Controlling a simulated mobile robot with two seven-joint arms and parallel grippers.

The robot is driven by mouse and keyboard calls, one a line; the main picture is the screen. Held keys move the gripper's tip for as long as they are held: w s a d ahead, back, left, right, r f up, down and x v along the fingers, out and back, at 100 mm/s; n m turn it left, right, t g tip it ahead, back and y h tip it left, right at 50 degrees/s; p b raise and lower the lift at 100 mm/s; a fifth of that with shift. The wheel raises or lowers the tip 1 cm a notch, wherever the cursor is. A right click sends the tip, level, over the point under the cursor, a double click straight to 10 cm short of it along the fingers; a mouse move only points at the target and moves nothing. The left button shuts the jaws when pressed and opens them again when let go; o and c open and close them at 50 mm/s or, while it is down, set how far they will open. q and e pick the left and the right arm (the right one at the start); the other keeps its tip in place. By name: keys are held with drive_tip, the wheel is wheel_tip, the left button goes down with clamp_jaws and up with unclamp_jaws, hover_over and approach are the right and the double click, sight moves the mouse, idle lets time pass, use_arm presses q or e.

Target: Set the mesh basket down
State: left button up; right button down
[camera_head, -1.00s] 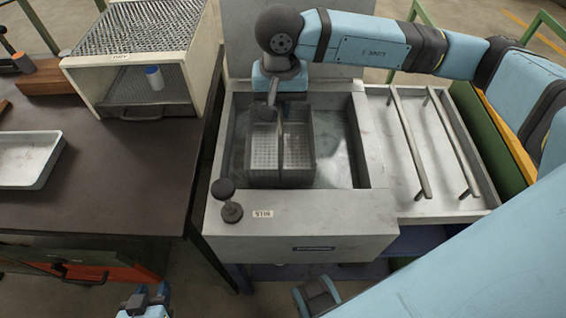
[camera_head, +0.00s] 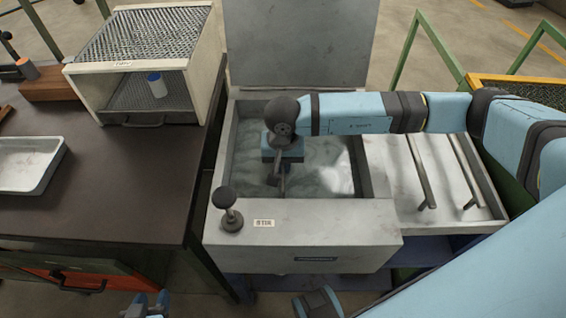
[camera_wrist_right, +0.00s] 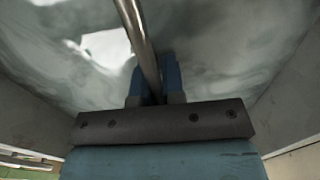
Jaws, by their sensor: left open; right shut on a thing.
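The mesh basket's body is hidden under the cloudy liquid (camera_head: 325,170) in the tank. Only its metal handle (camera_head: 283,183) shows, rising from the surface. My right gripper (camera_wrist_right: 153,85) is shut on this handle (camera_wrist_right: 135,35), low inside the tank opening. Whether the basket touches the tank floor cannot be seen. The tank's pale front top (camera_head: 320,222) bears a label and a dark knob (camera_head: 229,207). My left gripper (camera_head: 150,306) is open and empty at the bottom edge of the head view, well away from the tank.
A rack with two raised bars (camera_head: 420,172) adjoins the tank's right side and is empty. An upright metal panel (camera_head: 295,45) stands behind the tank. On the left, a dark bench (camera_head: 110,190) holds a white tray (camera_head: 28,165) and a mesh-topped box (camera_head: 150,50).

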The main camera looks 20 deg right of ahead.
drive_tip(key=shift+f+b, duration=0.2)
drive_tip(key=shift+b, duration=0.1)
drive_tip(key=c, duration=1.2)
unclamp_jaws()
drive_tip(key=shift+r, duration=0.1)
drive_tip(key=shift+r, duration=0.1)
wheel_tip(320, 180, up, 12)
drive_tip(key=shift+r+p, duration=0.1)
drive_tip(key=shift+p, duration=0.4)
